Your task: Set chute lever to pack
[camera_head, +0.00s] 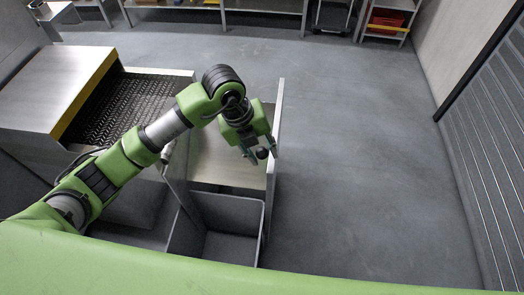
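A chute (230,170) with a pale sloping plate and upright side walls stands left of the middle, beside the cooling conveyor. A small dark round knob (262,154), which looks like the end of the chute lever, shows near the chute's right wall. My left gripper (262,155) comes down over the chute with its fingertips on either side of this knob. Whether the fingers press on it is too small to tell. The lever's shaft is hidden, and no pack marking can be read. My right gripper is out of view.
A grey bin (219,248) stands under the chute's near end. A dark mesh conveyor (130,105) with a metal cover (50,85) lies to the left. Shelves (265,6) line the back. A slatted shutter (492,150) is at right; the floor between is clear.

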